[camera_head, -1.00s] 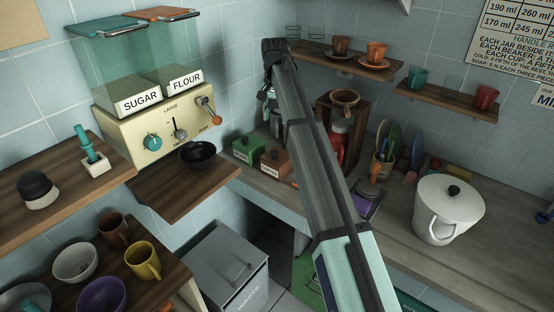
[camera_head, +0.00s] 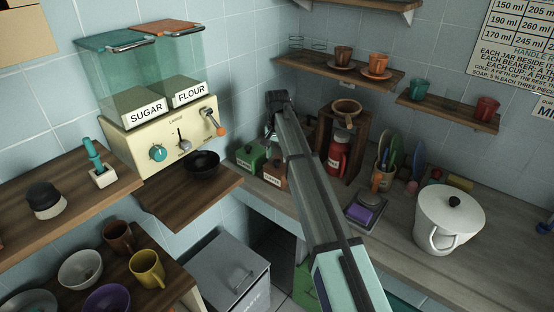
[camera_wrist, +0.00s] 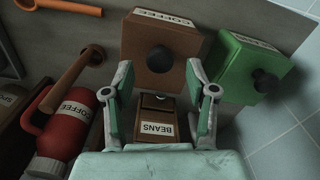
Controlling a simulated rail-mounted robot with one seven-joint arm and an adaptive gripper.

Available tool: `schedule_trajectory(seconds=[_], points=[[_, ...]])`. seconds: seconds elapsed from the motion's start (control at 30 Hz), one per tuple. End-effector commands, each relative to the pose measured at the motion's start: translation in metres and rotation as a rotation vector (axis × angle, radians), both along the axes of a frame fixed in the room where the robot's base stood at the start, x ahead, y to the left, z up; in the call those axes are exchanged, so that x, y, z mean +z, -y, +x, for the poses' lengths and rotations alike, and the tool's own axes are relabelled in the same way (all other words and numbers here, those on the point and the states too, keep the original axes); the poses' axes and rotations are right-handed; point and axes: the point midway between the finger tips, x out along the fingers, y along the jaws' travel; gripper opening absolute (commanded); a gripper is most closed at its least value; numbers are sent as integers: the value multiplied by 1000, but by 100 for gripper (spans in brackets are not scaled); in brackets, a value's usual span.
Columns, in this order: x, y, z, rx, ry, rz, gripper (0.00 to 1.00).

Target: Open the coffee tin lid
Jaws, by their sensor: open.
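The coffee tin (camera_wrist: 138,50) is a brown box in the wrist view, with a dark round knob (camera_wrist: 160,59) on its lid and a white COFFEE label upside down. In the head view it is the orange-brown box (camera_head: 274,173) on the counter, partly hidden by my arm. My gripper (camera_wrist: 159,100) is open, its two pale green fingers apart with nothing held between them. It is above the tin, and the knob shows beyond the fingertips in the wrist view. In the head view my gripper (camera_head: 271,128) is small and partly hidden.
A green box (camera_wrist: 240,65) with a similar knob stands close beside the tin. A red flask (camera_wrist: 72,115) labelled COFFEE and a wooden handle (camera_wrist: 70,80) are on the other side. A tiled wall (camera_wrist: 270,140) is near. A brown piece (camera_wrist: 158,145) labelled BEANS shows between the fingers.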

Motion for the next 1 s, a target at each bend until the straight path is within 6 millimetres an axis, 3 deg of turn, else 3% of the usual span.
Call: schedule_trajectory(seconds=[0.23,0.6,0.63,0.7,0.8,1.0], points=[[-27,0,0,0,-1,-1,57],[-32,0,0,0,0,0,57],[-32,0,0,0,0,0,54],[-32,0,0,0,0,0,29],[-32,0,0,0,0,0,0],[-32,-1,0,1,-3,1,0]])
